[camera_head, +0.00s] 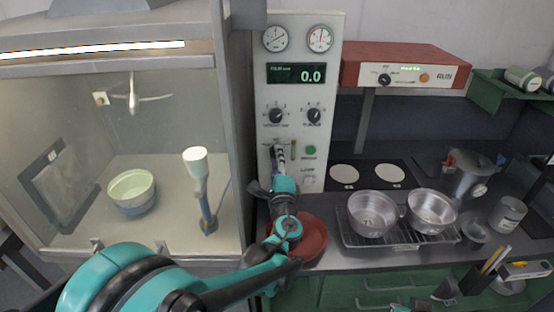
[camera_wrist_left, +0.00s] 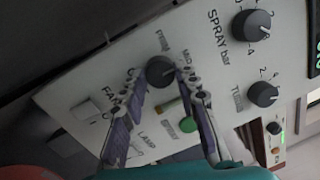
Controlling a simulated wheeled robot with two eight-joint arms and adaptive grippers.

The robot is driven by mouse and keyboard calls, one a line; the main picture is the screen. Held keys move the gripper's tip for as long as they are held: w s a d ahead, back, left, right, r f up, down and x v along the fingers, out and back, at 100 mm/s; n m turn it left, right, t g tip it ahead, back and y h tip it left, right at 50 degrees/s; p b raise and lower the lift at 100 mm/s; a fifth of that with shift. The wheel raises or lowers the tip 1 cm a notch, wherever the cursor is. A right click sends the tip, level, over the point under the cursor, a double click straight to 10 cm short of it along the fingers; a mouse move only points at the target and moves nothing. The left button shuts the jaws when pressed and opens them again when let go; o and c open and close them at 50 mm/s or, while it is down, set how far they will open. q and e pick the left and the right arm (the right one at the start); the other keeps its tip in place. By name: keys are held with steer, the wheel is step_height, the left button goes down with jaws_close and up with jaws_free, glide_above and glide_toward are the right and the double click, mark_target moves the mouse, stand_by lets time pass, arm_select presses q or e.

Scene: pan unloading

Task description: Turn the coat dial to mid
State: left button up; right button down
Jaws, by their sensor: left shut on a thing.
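The coat dial (camera_wrist_left: 160,70) is a dark round knob on the pale control panel (camera_wrist_left: 90,75), with small lettering around it, including "MID". In the wrist view my left gripper (camera_wrist_left: 160,76) has a finger on each side of the dial and is shut on it. I cannot read the dial's pointer clearly. In the head view my left gripper (camera_head: 279,157) reaches up to the lower left of the panel and hides most of the dial. A small teal part, probably of my right arm, shows at the bottom edge; its jaws cannot be made out.
A green button (camera_head: 310,150) is close on the right. A glass-fronted booth (camera_head: 75,140) stands left. A red dish (camera_head: 312,240) and two metal pans (camera_head: 372,213) (camera_head: 432,210) are below.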

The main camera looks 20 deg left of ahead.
arm_select(q)
steer(key=shift+f, duration=0.1)
steer(key=o, duration=1.2)
steer(key=shift+c, duration=0.2)
steer(key=v, duration=1.2)
